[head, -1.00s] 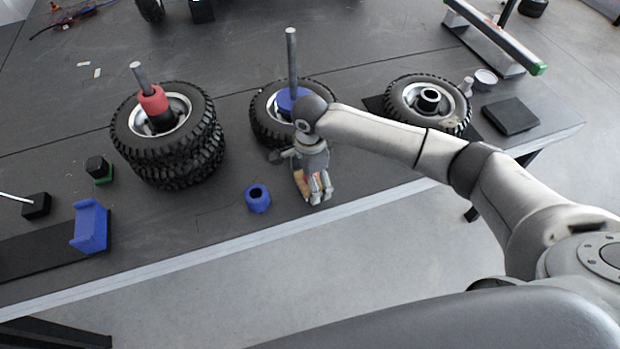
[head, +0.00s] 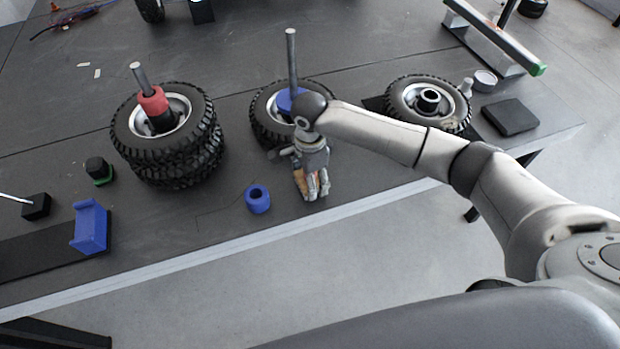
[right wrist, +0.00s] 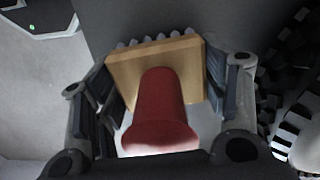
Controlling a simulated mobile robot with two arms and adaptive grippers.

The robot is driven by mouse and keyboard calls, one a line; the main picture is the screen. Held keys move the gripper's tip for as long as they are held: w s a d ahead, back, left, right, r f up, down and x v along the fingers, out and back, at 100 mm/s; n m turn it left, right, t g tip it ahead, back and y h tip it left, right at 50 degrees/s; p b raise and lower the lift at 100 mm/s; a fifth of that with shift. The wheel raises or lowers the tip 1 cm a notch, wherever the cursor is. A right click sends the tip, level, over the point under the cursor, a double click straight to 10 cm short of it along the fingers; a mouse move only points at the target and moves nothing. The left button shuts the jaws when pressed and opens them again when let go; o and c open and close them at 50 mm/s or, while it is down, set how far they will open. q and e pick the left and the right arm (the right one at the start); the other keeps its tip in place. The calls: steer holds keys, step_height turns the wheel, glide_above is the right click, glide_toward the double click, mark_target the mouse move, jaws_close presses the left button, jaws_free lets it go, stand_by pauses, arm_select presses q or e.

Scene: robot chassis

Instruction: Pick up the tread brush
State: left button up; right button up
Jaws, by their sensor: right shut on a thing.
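The tread brush (right wrist: 160,105) shows in the right wrist view, with a red handle, a square wooden block and a row of grey bristle tufts along the far edge. My right gripper (right wrist: 160,88) has its two fingers on either side of the wooden block and is shut on it. In the head view my right gripper (head: 312,190) is low at the table's front edge, right of a blue ring. Only a bit of the brush's wood (head: 299,180) shows there between the fingers. I cannot tell whether the brush still touches the table. My left gripper is not in view.
A blue ring (head: 257,199) lies just left of the gripper. Behind it a tire (head: 262,125) sits on a metal post (head: 291,62). Stacked tires (head: 185,165) stand at left, another tire (head: 400,92) at right. A blue bracket (head: 91,226) stands front left.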

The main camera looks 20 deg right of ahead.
step_height(320, 180, up, 3)
steer(key=shift+f, duration=0.2)
steer(key=s+a+r, duration=0.1)
steer(key=s+r, duration=0.8)
steer(key=s, duration=0.5)
steer(key=shift+a+r, duration=0.3)
steer(key=shift+a, duration=0.1)
